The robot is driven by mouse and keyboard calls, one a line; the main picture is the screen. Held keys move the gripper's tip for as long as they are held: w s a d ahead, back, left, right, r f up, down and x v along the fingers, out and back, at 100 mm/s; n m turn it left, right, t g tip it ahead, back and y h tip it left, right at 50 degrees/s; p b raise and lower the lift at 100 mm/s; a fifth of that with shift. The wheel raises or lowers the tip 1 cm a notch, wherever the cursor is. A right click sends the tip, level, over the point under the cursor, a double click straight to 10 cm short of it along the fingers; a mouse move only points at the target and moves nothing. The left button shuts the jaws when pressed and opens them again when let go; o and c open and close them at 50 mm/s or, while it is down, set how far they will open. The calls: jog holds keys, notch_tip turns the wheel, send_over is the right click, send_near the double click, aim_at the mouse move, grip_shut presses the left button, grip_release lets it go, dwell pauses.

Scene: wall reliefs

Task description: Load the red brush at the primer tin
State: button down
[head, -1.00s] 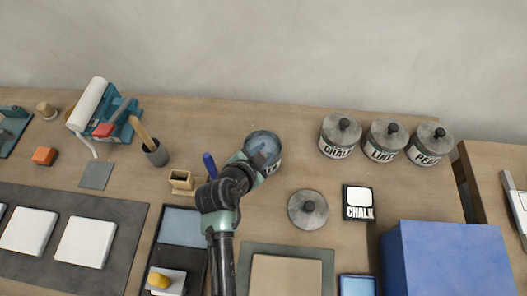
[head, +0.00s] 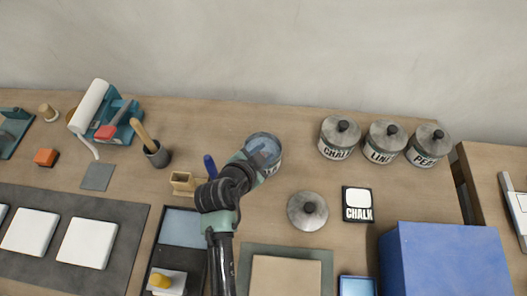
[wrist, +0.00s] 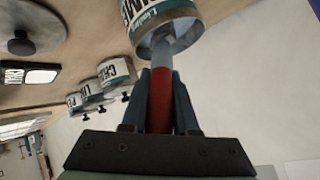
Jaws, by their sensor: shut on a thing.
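My gripper (wrist: 160,80) is shut on the red brush (wrist: 160,100) in the wrist view. The brush's grey end reaches into the mouth of an open tin (wrist: 165,30); the bristles are hidden. Only part of the tin's label shows, reading roughly "IME". In the head view the open tin (head: 266,143) stands at the middle of the bench. My gripper (head: 260,164) is at its near side, partly covering it. The brush cannot be made out in the head view.
A loose round lid (head: 307,211) lies to the right, beside a CHALK card (head: 358,204). Several lidded tins (head: 340,137) stand at back right. A blue box (head: 447,260) is at front right. A small wooden holder (head: 187,183) and blue handle (head: 210,166) are close left of my arm.

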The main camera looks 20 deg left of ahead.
jog(key=shift+r+p, duration=1.95)
jog(key=shift+r, duration=1.05)
jog(key=shift+f, duration=0.1)
